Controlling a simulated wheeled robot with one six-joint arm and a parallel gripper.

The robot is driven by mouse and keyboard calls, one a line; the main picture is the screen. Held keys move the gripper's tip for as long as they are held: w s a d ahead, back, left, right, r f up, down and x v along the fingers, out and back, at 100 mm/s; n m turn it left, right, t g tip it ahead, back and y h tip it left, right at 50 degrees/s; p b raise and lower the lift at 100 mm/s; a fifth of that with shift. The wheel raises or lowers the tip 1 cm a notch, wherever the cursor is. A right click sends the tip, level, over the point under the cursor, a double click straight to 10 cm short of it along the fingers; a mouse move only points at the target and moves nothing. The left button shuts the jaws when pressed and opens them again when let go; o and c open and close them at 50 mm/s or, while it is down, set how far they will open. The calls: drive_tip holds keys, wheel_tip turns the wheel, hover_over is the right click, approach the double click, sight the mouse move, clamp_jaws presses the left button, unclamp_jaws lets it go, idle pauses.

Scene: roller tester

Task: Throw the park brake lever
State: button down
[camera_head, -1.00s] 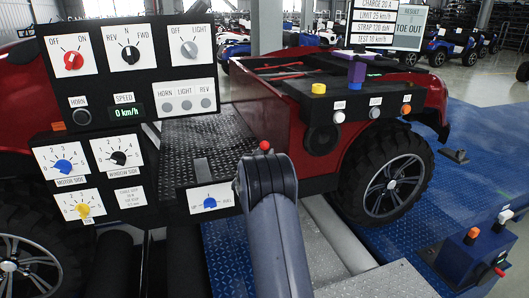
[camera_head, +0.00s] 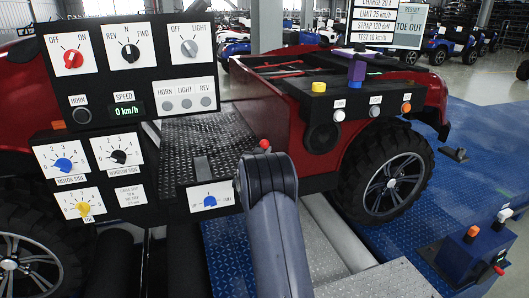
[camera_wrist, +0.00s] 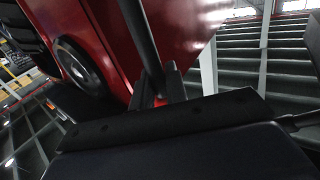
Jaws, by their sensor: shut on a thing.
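The park brake lever shows in the head view only as a small red knob (camera_head: 264,144) just above my dark grey arm; the rest of it is hidden behind the arm. In the wrist view a dark rod (camera_wrist: 138,35) runs down from the top edge to my gripper (camera_wrist: 164,86). A bit of red shows between the fingers. My gripper is shut on what looks like the lever, beside the red car body. In the head view the arm hides the gripper.
The red car (camera_head: 270,110) stands close behind the arm, its black wheel (camera_head: 392,185) to the right. A black control panel (camera_head: 128,75) with knobs and a 0 km/h display stands at left. A blue box with buttons (camera_head: 470,250) is at lower right.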

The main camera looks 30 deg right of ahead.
drive_tip(key=s+d+f+m+g+y+p, duration=0.1)
drive_tip(key=s+d+f+m+y+p, duration=0.1)
drive_tip(key=d, duration=0.6)
drive_tip(key=shift+f+m+g+y+p, duration=0.25)
drive_tip(key=shift+m+y+p, duration=0.6)
drive_tip(key=shift+m, duration=0.55)
drive_tip(key=shift+s+d, duration=0.1)
drive_tip(key=c, duration=1.6)
unclamp_jaws()
drive_tip(key=shift+d, duration=0.1)
drive_tip(key=shift+o, duration=0.6)
